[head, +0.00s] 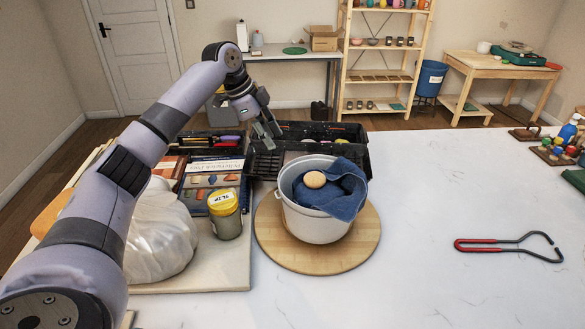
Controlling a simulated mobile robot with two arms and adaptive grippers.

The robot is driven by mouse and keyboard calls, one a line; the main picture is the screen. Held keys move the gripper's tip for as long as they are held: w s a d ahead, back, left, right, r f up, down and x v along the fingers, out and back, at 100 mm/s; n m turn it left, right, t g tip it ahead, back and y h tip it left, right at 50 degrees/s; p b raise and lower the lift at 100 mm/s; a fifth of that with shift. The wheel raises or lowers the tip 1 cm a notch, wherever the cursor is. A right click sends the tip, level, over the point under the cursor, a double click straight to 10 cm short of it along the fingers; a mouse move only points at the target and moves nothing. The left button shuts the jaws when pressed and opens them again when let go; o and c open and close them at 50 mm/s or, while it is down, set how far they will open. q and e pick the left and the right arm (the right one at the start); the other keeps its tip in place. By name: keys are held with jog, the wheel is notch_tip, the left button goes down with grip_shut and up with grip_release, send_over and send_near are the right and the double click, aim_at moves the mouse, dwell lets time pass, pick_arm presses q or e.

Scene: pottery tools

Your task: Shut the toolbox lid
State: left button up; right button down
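A black toolbox (262,168) stands open at the back of the white table, behind the bucket. Coloured tools and small round items show inside it. My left arm crosses in front of part of it, and I cannot clearly tell the lid from the trays. My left gripper (267,137) points down at the middle of the toolbox, close over or against its black parts. I cannot tell whether it touches them. Its fingers look close together, but their gap is unclear. My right gripper is not in view.
A white bucket (312,222) with a blue cloth (345,190) and a round sponge (314,179) stands on a round wooden board (275,249). A yellow-lidded jar (226,222), books and a white bag (160,235) are left. A red-handled tool (482,245) lies right, amid clear table.

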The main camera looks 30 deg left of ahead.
pick_arm(q)
jog(key=p+x, duration=0.3)
jog(key=x, duration=1.1)
jog(key=shift+f, duration=0.2)
jog(key=shift+w+d+f+p, duration=0.2)
jog(key=shift+f+p, duration=0.1)
jog(key=shift+f, duration=0.15)
jog(key=shift+c, duration=1.3)
grip_shut()
